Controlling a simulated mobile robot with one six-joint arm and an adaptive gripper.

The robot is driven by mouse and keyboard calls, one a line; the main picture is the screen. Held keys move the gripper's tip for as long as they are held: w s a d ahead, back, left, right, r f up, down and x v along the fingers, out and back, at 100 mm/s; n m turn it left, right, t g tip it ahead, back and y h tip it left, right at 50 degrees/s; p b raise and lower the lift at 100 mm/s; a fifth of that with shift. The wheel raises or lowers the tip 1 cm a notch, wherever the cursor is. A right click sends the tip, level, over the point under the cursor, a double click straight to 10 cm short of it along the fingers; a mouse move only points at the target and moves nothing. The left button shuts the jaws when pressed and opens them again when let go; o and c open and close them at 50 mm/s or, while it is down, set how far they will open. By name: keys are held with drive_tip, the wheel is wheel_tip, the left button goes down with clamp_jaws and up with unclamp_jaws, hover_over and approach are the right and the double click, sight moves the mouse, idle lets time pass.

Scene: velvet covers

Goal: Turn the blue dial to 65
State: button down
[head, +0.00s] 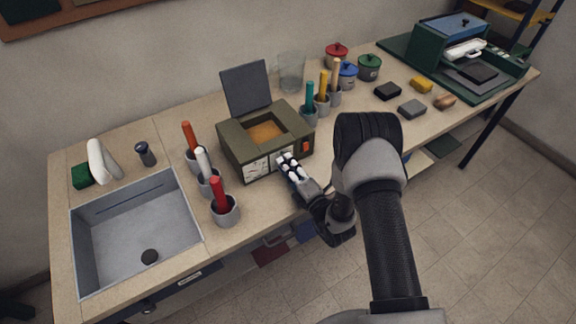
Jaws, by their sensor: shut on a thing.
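The olive-green box (240,153) stands on the counter with its grey lid (247,88) raised and an orange-brown inside. Its front has white scale plates (256,168) and an orange-red switch (306,146) at the right. My gripper (287,163) is at the front face, between the left plate and the switch, with its fingers shut on the dial there. The fingers cover the dial, so its blue colour and pointer do not show. The scale numbers are too small to read.
Holders with red, white and orange handles (219,195) stand left of the box, near the sink (138,232). More holders with teal and yellow handles (323,85) stand behind right. Small blocks (412,108) and a green press (455,55) lie farther right.

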drive_tip(key=m, duration=0.4)
drive_tip(key=shift+m, duration=0.3)
drive_tip(key=shift+m+p, duration=0.3)
drive_tip(key=shift+m, duration=1.3)
drive_tip(key=c, duration=1.3)
unclamp_jaws()
drive_tip(key=shift+c, duration=0.2)
drive_tip(key=v, duration=1.2)
